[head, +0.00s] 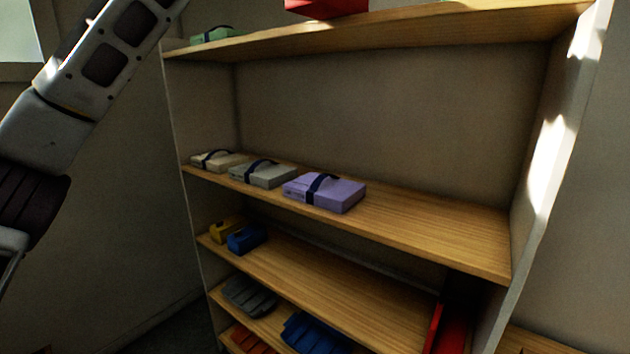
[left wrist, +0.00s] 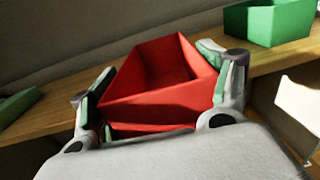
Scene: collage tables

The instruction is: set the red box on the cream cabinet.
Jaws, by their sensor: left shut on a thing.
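The red box (left wrist: 150,103) is an open-topped bin in the left wrist view. My left gripper (left wrist: 158,84) has a finger on each side of it and is shut on it. The box is at a wooden shelf (left wrist: 60,117); I cannot tell whether it rests on it. In the head view only the red box's lower part (head: 325,6) shows, at the top edge over the top shelf. My left arm rises at the left, its gripper out of that picture. No separate cream cabinet is identifiable; a pale-sided shelving unit (head: 545,190) fills the middle. My right gripper is not in view.
A green bin (left wrist: 268,22) is right of the red box; a green case (head: 213,36) is at the top shelf's left end. The shelf below holds a cream case (head: 218,160), a grey case (head: 263,174) and a purple case (head: 325,193); its right part is clear.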

